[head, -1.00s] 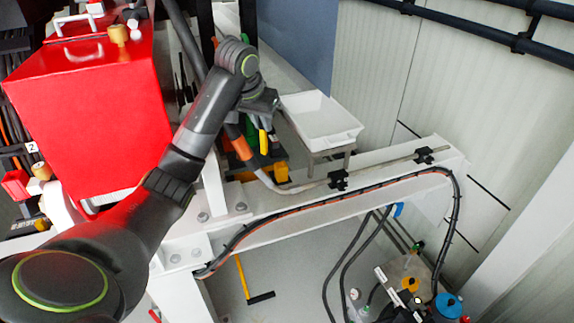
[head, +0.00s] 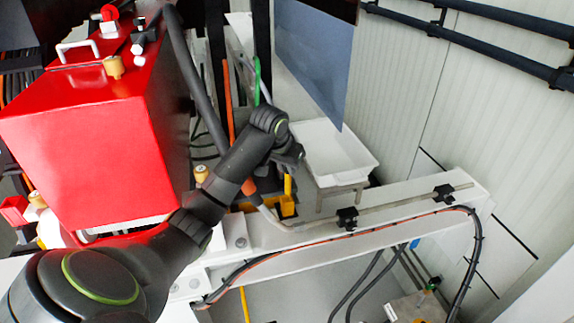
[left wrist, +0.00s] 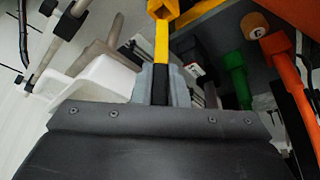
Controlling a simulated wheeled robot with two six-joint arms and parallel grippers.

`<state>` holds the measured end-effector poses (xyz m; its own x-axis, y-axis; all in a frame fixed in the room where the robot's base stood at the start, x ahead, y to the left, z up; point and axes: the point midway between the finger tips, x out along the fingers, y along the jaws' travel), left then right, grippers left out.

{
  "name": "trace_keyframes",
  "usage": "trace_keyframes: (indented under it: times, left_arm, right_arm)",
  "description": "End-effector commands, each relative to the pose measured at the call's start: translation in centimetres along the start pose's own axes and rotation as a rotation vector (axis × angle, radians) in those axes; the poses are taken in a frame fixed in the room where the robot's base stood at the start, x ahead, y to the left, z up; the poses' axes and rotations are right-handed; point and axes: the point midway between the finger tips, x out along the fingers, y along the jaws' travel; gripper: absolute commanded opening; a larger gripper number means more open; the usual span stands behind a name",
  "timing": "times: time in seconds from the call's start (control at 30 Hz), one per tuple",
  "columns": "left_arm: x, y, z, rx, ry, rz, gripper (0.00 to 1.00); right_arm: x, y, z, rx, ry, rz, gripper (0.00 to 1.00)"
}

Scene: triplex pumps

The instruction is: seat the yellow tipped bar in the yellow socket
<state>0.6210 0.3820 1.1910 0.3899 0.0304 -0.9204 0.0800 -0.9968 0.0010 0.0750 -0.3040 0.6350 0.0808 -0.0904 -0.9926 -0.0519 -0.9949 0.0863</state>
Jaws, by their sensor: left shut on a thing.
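My left gripper (head: 290,165) is shut on the yellow tipped bar, low beside the white tray. In the left wrist view the gripper's grey fingers (left wrist: 162,86) close on the bar's dark part, and its yellow length (left wrist: 161,45) runs away from the fingers. In the head view the yellow of the bar (head: 288,184) points down at the yellow socket (head: 288,207). In the left wrist view the far end of the bar meets a yellow piece (left wrist: 164,9) cut by the top edge. I cannot tell whether the tip is inside the socket. My right gripper is not in view.
A white tray (head: 337,156) stands close right of the gripper. A big red pump housing (head: 85,160) is at left. Green (left wrist: 236,78) and orange (left wrist: 284,55) parts stand to the right in the left wrist view. A white beam with cables (head: 390,212) runs in front.

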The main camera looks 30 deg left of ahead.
Motion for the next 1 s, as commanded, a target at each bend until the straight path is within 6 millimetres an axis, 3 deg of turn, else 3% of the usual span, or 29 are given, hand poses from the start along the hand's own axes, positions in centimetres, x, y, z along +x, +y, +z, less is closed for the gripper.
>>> trace_keyframes:
  times: [0.1, 0.2, 0.53, 0.8, 0.83, 1.0]
  left_arm:
    - [0.5, 0.0, 0.2, 0.001, 0.002, -0.001, 0.0]
    - [0.5, 0.0, 0.2, 0.001, 0.003, -0.001, 0.0]
    - [1.1, 0.0, 0.5, 0.0, 0.002, -0.001, 0.0]
    - [1.6, 0.0, 0.7, 0.001, 0.003, -0.001, 0.0]
    - [1.6, 0.0, 0.7, 0.0, 0.001, -0.001, 0.15]
    - [1.6, 0.0, 0.7, 0.0, 0.001, -0.001, 0.35]
  right_arm:
    - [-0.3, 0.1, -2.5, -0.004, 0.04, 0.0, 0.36]
    - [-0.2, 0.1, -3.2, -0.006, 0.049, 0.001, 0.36]
    - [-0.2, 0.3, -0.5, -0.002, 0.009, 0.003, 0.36]
    - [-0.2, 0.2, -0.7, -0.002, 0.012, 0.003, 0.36]
    - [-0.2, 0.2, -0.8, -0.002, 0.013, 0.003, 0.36]
    - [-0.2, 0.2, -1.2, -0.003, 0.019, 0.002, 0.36]
